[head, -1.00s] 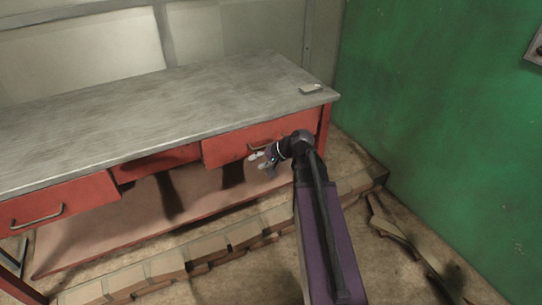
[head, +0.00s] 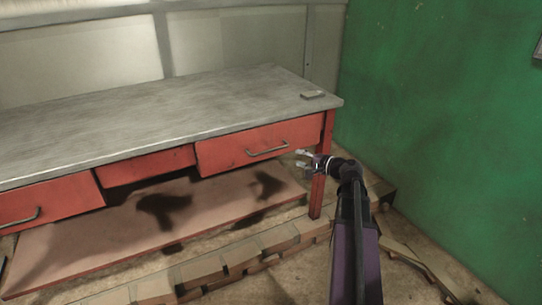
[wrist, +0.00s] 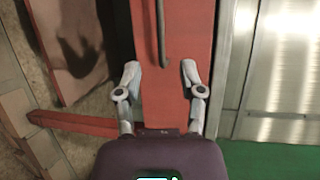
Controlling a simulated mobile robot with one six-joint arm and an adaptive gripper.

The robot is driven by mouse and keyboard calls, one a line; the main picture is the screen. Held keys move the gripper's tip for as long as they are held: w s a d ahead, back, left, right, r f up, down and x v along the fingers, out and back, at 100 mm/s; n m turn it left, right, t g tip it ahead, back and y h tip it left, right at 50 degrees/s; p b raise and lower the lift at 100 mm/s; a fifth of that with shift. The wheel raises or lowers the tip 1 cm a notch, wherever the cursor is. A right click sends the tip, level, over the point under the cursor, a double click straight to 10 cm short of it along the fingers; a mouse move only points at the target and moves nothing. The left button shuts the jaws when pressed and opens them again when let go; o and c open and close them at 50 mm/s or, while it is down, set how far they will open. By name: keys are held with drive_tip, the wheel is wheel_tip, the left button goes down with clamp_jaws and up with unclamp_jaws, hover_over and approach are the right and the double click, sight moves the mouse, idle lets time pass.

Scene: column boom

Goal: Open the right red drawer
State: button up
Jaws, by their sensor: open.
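The right red drawer (head: 225,153) sits under the right end of the grey-topped table and looks shut. Its dark bar handle (head: 267,151) runs across its front. My gripper (head: 301,158) is open and empty, just right of the handle, near the red table leg. In the wrist view, my open fingers (wrist: 160,71) point at the red drawer front (wrist: 190,45). The near end of the handle (wrist: 163,40) shows between and just beyond the fingertips. I see no contact with the handle.
The grey tabletop (head: 150,115) holds a small flat block (head: 313,95) at its right end. A red leg (head: 322,165) stands beside my gripper. Bricks (head: 235,250) line the floor in front. A green wall (head: 440,130) closes the right side, with loose planks (head: 420,262) below.

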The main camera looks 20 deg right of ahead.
sight(271, 150)
drive_tip(key=shift+w, duration=0.15)
drive_tip(key=shift+b+x, duration=1.25)
drive_tip(key=shift+x, duration=5.55)
drive_tip(key=shift+f, duration=0.15)
clamp_jaws()
